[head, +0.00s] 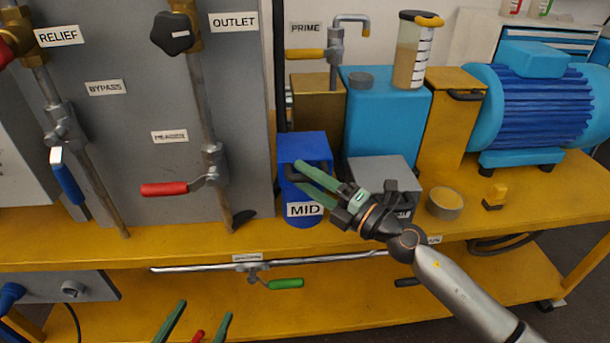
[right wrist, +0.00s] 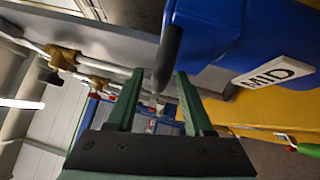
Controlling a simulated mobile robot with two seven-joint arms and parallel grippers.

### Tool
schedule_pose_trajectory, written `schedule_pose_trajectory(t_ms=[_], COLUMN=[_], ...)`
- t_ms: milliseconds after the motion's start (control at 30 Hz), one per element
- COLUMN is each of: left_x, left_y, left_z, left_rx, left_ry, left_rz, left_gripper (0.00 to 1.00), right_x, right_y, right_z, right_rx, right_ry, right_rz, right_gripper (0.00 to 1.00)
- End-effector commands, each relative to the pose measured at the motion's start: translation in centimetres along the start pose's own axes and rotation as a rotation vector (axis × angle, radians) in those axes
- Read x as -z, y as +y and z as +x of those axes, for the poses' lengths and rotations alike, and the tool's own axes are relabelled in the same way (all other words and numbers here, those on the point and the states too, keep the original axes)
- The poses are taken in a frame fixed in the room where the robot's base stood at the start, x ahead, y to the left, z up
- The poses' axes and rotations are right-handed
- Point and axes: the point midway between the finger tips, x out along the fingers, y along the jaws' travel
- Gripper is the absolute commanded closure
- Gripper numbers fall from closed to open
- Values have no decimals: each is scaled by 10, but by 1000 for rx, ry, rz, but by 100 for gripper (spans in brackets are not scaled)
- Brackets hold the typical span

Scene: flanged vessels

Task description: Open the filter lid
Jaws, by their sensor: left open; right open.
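A blue vessel marked MID (head: 303,147) stands on the yellow bench in the head view. Its blue body also fills the upper right of the right wrist view (right wrist: 235,25). A dark handle (right wrist: 169,55) beside the blue body lies between the fingertips of my right gripper (right wrist: 160,74), nearer the right finger. I cannot tell whether it touches that finger. My right gripper (head: 298,174) is open at the vessel's front, and its fingers partly cover the vessel. My left gripper (head: 205,309) is open and low at the bottom edge, away from the vessel. No lid marked as the filter's can be made out.
A grey box (head: 380,170) stands right of the vessel, partly behind my right gripper. A red-handled valve (head: 165,189) is on the panel at left. A green-handled valve (head: 285,284) sits below the bench edge. A round tin (head: 445,203) is at right.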

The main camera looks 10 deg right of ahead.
Motion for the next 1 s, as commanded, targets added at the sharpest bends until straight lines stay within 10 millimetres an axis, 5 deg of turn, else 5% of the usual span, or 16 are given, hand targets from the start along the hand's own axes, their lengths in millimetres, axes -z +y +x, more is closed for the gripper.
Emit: schedule_pose_trajectory(t_ms=[367,833,1000], left_x=[-1,-1,-1], left_y=[0,0,0], left_z=[0,0,0], left_rx=[0,0,0], left_ry=[-4,-4,-4], left_rz=[-1,-1,-1], left_gripper=[6,6,6], right_x=[0,0,0], right_y=[0,0,0], right_z=[7,6,6], right_rx=[0,0,0], right_ry=[0,0,0], right_rz=[0,0,0], right_gripper=[48,100,100])
